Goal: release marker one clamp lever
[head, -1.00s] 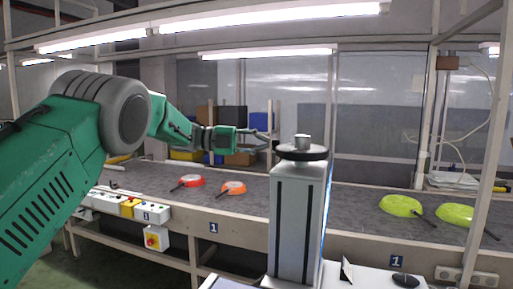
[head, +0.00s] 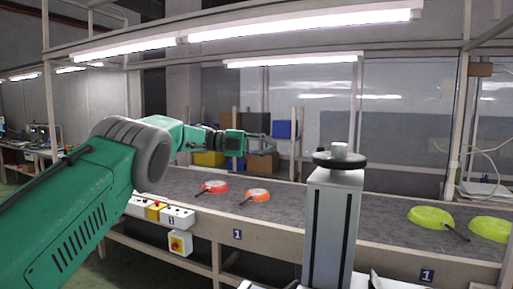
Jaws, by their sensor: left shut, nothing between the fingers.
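My left gripper (head: 264,144) is at the end of my green arm, in the air over the far side of the conveyor. Its fingers are shut with nothing in them, and it touches nothing that I can see. Marker plates with a "1" show on the conveyor's front edge, one left of centre (head: 237,234) and one at the lower right (head: 427,275). I cannot make out a clamp lever at either plate. My right gripper is not in view.
A grey column (head: 333,232) with a black disc on top stands in front of the conveyor (head: 300,205). A control box (head: 178,218) sits at the left front edge.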

